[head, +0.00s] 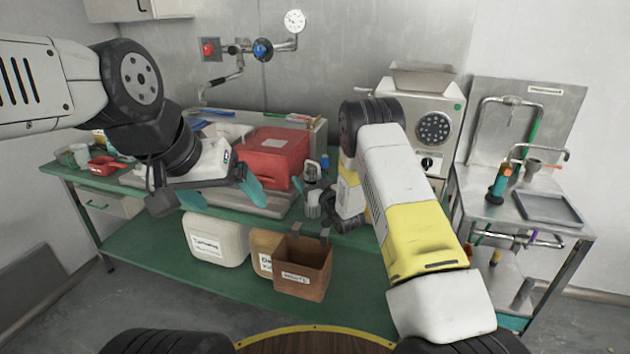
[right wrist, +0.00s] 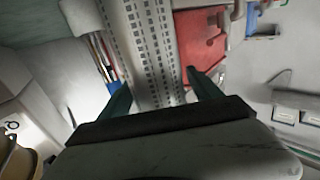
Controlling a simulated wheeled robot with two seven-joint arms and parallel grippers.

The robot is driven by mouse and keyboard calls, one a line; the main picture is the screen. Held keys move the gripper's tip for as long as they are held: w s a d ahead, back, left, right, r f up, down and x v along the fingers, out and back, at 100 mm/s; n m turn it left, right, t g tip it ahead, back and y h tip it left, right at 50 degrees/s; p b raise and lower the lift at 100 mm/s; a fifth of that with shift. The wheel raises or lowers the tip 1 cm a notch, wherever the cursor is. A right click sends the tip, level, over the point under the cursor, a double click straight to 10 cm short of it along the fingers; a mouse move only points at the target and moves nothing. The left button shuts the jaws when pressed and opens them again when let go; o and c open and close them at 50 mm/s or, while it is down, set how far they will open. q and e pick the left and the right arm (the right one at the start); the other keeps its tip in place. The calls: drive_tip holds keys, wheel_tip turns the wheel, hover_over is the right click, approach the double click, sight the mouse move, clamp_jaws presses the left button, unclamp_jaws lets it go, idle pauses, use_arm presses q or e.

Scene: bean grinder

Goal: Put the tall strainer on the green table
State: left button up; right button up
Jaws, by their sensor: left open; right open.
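The green table (head: 62,172) stands along the back wall, with a crowded top and a green lower shelf. I cannot identify the tall strainer for sure in the head view. In the right wrist view, a long light-grey perforated metal piece (right wrist: 150,45) lies beyond and between the fingers; I cannot tell if it is the strainer. My left gripper (head: 222,193) is open and empty, at the table's front edge. My right gripper (right wrist: 156,88) is open; in the head view my right arm largely hides it. No contact with the perforated piece is clear.
A red container (head: 272,157) stands on the table behind my left gripper. A white bin (head: 217,240) and a brown box (head: 303,267) are low in front. A white machine (head: 430,115) and a steel side table (head: 500,207) stand at right.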

drive_tip(key=v, duration=1.1)
drive_tip(key=s+d+r+m+g+h, duration=0.25)
drive_tip(key=d+r, duration=0.25)
drive_tip(key=r, duration=0.4)
drive_tip(key=s+d+r+m+g+h, duration=0.1)
drive_tip(key=s+d+r+h, duration=0.25)
drive_tip(key=r, duration=0.55)
drive_tip(key=s+d+r+g, duration=0.1)
drive_tip(key=s+r+g, duration=0.2)
drive_tip(key=s, duration=1.2)
drive_tip(key=s+d+r+m+g, duration=0.1)
drive_tip(key=s+r+g, duration=0.2)
drive_tip(key=s, duration=1.3)
drive_tip(key=shift+s+d, duration=0.25)
drive_tip(key=shift+d, duration=0.1)
